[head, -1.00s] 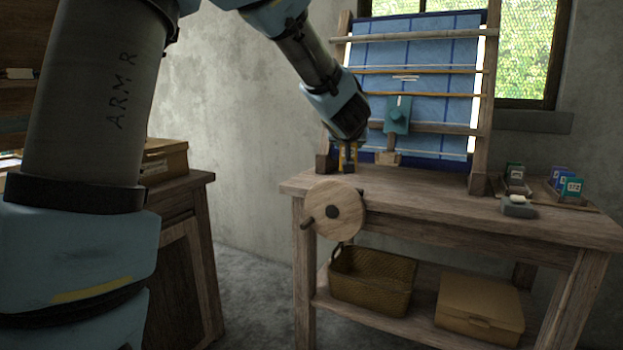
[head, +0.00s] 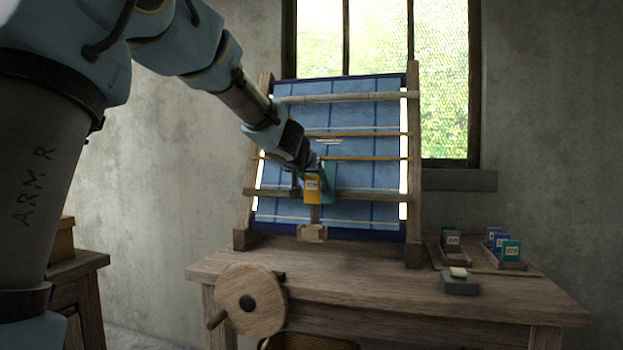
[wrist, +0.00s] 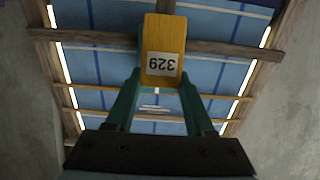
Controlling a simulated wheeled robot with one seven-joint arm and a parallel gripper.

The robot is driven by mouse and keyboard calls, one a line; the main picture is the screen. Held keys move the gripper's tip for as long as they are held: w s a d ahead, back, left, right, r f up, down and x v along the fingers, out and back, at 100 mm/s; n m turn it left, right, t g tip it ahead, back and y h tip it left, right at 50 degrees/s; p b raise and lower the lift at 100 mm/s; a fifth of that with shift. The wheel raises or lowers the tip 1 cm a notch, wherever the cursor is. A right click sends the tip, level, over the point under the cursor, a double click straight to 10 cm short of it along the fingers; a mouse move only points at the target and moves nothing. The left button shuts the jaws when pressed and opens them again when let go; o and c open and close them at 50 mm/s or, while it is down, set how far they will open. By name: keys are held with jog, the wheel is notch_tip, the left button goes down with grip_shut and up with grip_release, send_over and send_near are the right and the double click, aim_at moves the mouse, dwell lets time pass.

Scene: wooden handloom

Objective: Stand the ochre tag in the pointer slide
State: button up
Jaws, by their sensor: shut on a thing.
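The ochre tag (head: 313,189) has a white number label and is upright in the head view. In the wrist view the ochre tag (wrist: 163,62) reads 329 upside down. My gripper (head: 307,172) is shut on it, and its two green fingers (wrist: 162,84) flank the tag in the wrist view. The pointer slide appears to be the teal piece (head: 328,183) on the loom's crossbar, with a wooden post and block (head: 312,233) below. The tag overlaps it in the head view and hides part of it. I cannot tell whether they touch.
The loom frame (head: 411,150) stands at the back of the wooden bench (head: 400,285). A round wooden wheel (head: 249,300) is on the bench's front left. At right are a grey block (head: 459,284) and trays with several coloured tags (head: 510,250). The middle bench top is clear.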

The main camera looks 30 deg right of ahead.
jog(key=shift+f+b, duration=3.95)
jog(key=shift+f, duration=0.05)
jog(key=o, duration=1.4)
jog(key=p+v, duration=0.1)
jog(key=v, duration=0.9)
jog(key=shift+s+a+r+p, duration=0.15)
jog(key=shift+s+a+p, duration=0.1)
jog(key=shift+p, duration=0.15)
